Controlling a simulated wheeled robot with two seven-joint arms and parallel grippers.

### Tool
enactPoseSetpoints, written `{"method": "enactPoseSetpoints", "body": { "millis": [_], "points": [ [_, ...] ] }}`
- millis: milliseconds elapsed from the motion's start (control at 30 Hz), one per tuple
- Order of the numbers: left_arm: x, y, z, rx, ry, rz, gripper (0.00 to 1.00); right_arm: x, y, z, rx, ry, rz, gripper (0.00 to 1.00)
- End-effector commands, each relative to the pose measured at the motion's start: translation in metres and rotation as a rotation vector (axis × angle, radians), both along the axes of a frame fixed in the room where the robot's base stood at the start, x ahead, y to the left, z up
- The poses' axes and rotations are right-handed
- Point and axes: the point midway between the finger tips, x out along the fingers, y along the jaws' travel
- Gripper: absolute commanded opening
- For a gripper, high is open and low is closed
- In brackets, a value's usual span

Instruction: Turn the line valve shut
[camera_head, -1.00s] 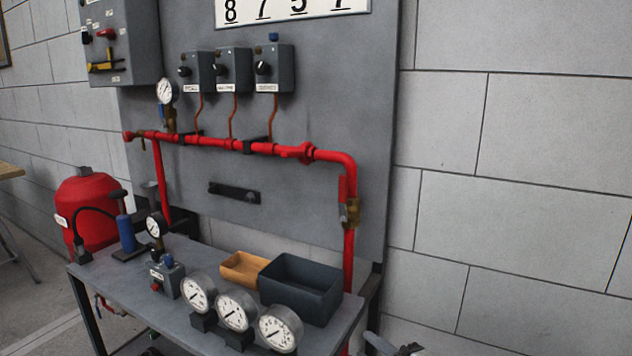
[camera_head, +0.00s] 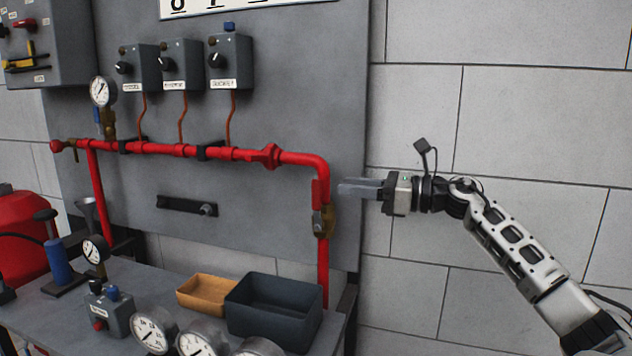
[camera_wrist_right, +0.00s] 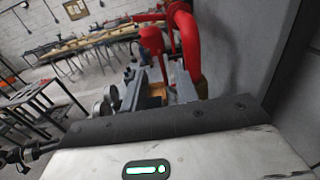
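The line valve (camera_head: 323,221) is a brass body on the vertical red pipe at the panel's right edge. Its red lever (camera_head: 317,192) points up along the pipe. In the right wrist view the red lever (camera_wrist_right: 152,42) stands ahead, beside the red pipe (camera_wrist_right: 187,42). My right gripper (camera_head: 345,188) is just right of the valve at lever height, pointing left at it, with a small visible gap. My left gripper is not in view.
A bench below carries a dark bin (camera_head: 285,309), an orange-brown tray (camera_head: 203,294) and several gauges (camera_head: 154,331). Switch boxes (camera_head: 231,62) are on the panel (camera_head: 255,190) above the red pipe. The block wall (camera_head: 500,115) to the right is bare.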

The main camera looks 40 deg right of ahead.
Motion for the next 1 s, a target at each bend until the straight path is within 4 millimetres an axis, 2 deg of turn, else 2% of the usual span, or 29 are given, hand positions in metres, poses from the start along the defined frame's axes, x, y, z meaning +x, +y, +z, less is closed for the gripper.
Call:
{"method": "enactPoseSetpoints", "body": {
  "millis": [200, 400, 600, 900, 933, 1000],
  "points": [
    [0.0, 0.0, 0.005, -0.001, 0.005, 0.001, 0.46, 0.035, 0.018, 0.004, 0.002, -0.004, 0.001, 0.3],
    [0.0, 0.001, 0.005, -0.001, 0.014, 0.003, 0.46, 0.057, 0.029, 0.003, 0.005, -0.004, -0.001, 0.3],
    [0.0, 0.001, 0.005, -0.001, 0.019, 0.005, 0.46, 0.068, 0.035, 0.001, 0.003, -0.002, 0.0, 0.3],
    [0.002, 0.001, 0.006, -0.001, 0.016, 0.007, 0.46, 0.07, 0.036, 0.0, 0.002, 0.0, 0.0, 0.3],
    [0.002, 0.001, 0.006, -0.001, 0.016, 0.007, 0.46, 0.07, 0.036, 0.0, 0.002, 0.0, 0.0, 0.27],
    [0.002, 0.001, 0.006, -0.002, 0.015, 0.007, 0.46, 0.07, 0.036, 0.0, 0.003, 0.0, 0.0, 0.08]
  ]
}}
